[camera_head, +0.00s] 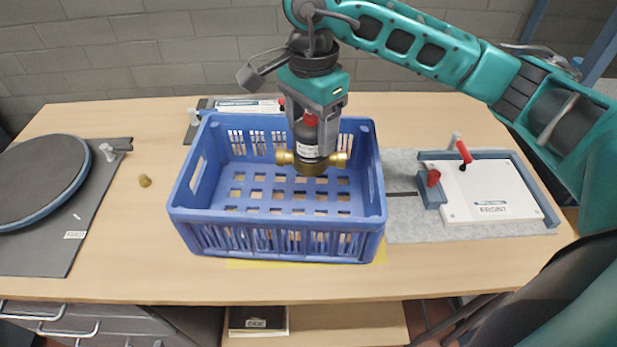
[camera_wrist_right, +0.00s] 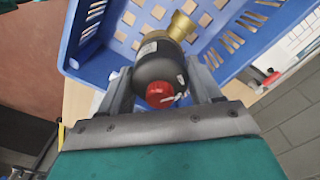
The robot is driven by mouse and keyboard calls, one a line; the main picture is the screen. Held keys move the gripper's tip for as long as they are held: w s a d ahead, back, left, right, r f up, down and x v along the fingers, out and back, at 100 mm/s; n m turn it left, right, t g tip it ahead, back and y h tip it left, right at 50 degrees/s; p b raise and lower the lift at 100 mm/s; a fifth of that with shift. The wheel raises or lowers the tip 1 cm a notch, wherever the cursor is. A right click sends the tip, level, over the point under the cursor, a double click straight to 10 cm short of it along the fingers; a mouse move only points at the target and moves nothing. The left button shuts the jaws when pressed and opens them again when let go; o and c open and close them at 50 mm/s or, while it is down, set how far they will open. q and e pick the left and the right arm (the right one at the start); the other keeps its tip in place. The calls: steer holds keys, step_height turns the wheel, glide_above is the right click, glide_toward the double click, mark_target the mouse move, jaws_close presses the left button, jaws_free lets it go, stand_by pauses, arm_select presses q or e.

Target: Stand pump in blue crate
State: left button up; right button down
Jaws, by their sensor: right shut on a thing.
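The blue crate (camera_head: 275,221) stands on the wooden table, open at the top, with a slotted floor. The pump (camera_head: 313,150) has a black body, a red cap and brass fittings at its lower end. My right gripper (camera_head: 312,118) is shut on the pump and holds it upright, brass end down, inside the crate's outline. I cannot tell whether the brass end touches the crate floor. In the right wrist view the pump (camera_wrist_right: 158,68) sits between the two fingers (camera_wrist_right: 160,90), with the crate (camera_wrist_right: 105,48) beyond it. My left gripper is not in view.
A grey fixture with a white board (camera_head: 488,192) and a red-handled clamp (camera_head: 464,152) lies right of the crate.

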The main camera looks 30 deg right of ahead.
step_height(320, 180, down, 12)
steer(key=shift+r, duration=0.15)
stand_by(0.4)
steer(key=shift+f, duration=0.2)
steer(key=shift+c, duration=1)
jaws_free()
steer(key=shift+r, duration=0.15)
step_height(320, 180, up, 12)
steer(key=shift+r, duration=0.1)
steer(key=shift+s, duration=0.1)
